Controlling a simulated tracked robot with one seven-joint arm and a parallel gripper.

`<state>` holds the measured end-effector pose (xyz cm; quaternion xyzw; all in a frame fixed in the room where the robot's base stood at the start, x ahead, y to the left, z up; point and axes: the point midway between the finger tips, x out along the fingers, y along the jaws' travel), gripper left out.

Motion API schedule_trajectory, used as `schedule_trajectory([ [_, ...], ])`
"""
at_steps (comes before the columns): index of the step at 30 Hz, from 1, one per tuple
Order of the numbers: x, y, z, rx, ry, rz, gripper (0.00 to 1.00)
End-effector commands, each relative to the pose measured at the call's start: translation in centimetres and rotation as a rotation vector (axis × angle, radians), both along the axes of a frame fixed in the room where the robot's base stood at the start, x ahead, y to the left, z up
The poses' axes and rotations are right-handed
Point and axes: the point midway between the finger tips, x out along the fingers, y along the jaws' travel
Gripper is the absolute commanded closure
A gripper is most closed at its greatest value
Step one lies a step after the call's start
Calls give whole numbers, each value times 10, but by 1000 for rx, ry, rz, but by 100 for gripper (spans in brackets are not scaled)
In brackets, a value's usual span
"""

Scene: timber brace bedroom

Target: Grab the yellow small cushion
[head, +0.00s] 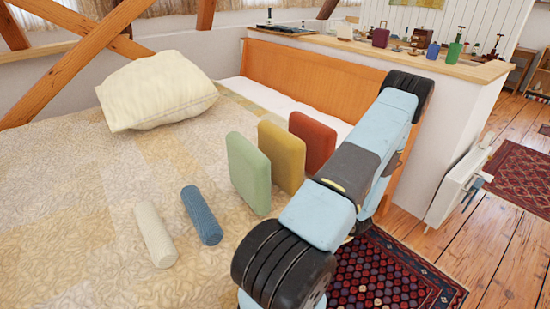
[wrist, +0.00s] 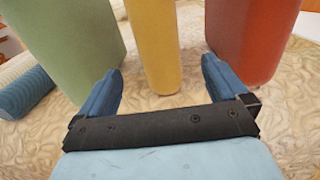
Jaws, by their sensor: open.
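The yellow small cushion (head: 281,155) stands upright on the bed between a green cushion (head: 247,174) and a red cushion (head: 313,142). In the wrist view the yellow cushion (wrist: 154,45) is straight ahead, beyond my gripper (wrist: 158,85). My gripper is open and empty, its two blue fingers on either side of the yellow cushion's lower end in the picture, apart from it. The green cushion (wrist: 65,45) is ahead of the left finger and the red cushion (wrist: 248,40) ahead of the right one. In the head view my arm hides the gripper.
A blue bolster (head: 201,215) and a cream bolster (head: 154,234) lie left of the cushions; the blue one also shows in the wrist view (wrist: 25,88). A white pillow (head: 157,91) lies farther back. A wooden bed board (head: 300,80) and a cluttered ledge (head: 440,66) stand behind.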

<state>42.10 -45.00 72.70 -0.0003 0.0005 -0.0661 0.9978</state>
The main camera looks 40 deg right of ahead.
Motion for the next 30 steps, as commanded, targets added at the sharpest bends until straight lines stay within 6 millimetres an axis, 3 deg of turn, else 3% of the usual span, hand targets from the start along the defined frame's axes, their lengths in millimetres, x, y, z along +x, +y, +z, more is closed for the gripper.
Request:
schedule_trajectory([
  [9, 61, -1, 0, 0, -2, 18, 0],
  [23, 93, -4, 0, 0, -1, 20, 0],
  [30, 125, -8, -1, -1, -1, 19, 0],
])
